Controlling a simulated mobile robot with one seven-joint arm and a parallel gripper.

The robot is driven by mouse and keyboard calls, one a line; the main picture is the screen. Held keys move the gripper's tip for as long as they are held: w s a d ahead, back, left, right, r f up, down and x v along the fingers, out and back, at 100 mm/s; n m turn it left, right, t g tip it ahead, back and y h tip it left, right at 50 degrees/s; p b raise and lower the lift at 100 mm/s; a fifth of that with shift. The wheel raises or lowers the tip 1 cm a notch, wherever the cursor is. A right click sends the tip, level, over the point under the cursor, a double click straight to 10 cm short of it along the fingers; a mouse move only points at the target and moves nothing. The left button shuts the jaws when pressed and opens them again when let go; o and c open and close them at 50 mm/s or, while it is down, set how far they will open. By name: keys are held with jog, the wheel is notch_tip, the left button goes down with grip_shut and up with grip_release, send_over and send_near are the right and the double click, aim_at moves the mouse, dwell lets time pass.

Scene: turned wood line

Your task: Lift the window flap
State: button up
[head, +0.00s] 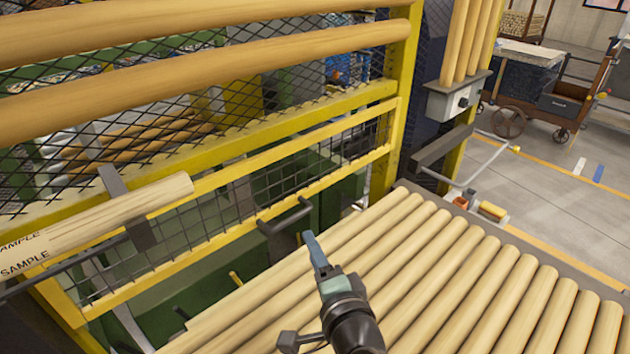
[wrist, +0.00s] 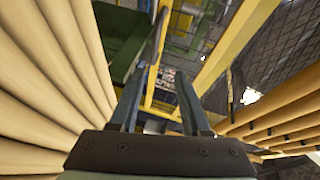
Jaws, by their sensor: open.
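The window flap (head: 240,205) is a yellow-framed panel of dark wire mesh set low in the yellow guard frame. It hangs closed against the guard as far as I can see. A dark bar handle (head: 287,216) sticks out at its lower edge. My gripper (head: 311,238) is just below and right of the handle, over the wooden rollers, apart from it as far as I can tell. In the wrist view its two fingers (wrist: 160,90) are spread with nothing between them; a dark bar, probably the handle, shows ahead of the left finger.
A bed of pale wooden rollers (head: 470,270) lies below and right of my gripper. Thick wooden poles (head: 200,80) run across above the flap. A pole marked SAMPLE (head: 100,222) sits in front of the flap's left part. A grey box (head: 455,100) stands right of the guard.

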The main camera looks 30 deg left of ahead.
aim_at(292, 222)
jog(key=shift+m+g, duration=0.3)
jog(key=shift+s+f+b+x, duration=0.15)
jog(key=shift+b+x, duration=0.7)
jog(key=shift+x, duration=1.4)
jog(key=shift+f+b+x, duration=0.15)
jog(key=shift+b+x, duration=0.7)
jog(key=shift+x, duration=1.4)
jog(key=shift+s+f+b+x, duration=0.15)
jog(key=shift+b+x, duration=0.7)
jog(key=shift+x, duration=1.45)
jog(key=shift+a, duration=0.1)
grip_shut()
